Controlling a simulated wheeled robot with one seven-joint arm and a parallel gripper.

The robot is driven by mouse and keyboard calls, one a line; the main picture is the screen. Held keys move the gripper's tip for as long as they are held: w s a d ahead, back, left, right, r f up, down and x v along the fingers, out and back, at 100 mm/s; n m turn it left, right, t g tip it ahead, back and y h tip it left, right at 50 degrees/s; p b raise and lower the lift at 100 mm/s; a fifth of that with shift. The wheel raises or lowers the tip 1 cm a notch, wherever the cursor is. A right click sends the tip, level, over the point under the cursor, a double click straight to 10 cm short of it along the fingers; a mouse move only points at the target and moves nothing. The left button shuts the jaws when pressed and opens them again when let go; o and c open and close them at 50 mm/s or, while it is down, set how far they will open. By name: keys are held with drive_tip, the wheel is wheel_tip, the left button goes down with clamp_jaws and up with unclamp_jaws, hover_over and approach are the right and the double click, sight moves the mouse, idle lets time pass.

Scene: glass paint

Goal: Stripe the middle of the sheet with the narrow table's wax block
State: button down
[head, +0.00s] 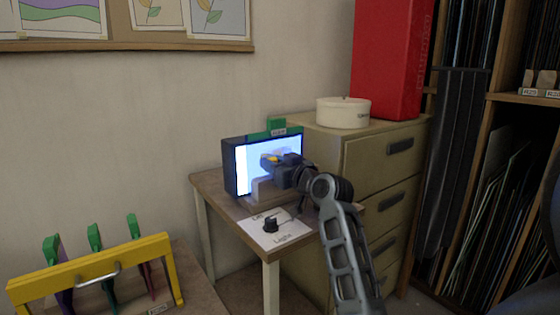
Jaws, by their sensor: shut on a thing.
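A dark-framed box with a lit white and blue face (241,172) stands upright on the narrow table (207,184); the lit face appears to be the sheet. My gripper (273,163) is in front of the face, near its middle, and covers part of it. It is shut on a small yellow piece (273,158), which looks like the wax block; the fingers hide most of it. I cannot tell whether the piece touches the sheet. A pale shape lies below the fingers, too unclear to name. No stripe can be made out.
A black knob (270,225) sits on a white card marked "Light" at the table's front. A green labelled piece (276,127) is on top of the box. A drawer cabinet (380,153) stands close right. A yellow rack (95,270) holds green-handled tools at lower left.

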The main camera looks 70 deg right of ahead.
drive_tip(key=shift+w+a, duration=0.25)
drive_tip(key=shift+a, duration=0.25)
drive_tip(key=v, duration=0.6)
idle(0.5)
drive_tip(key=v, duration=0.3)
drive_tip(key=shift+w+b, duration=0.1)
drive_tip(key=shift+b, duration=0.2)
idle(0.7)
drive_tip(key=shift+d, duration=0.1)
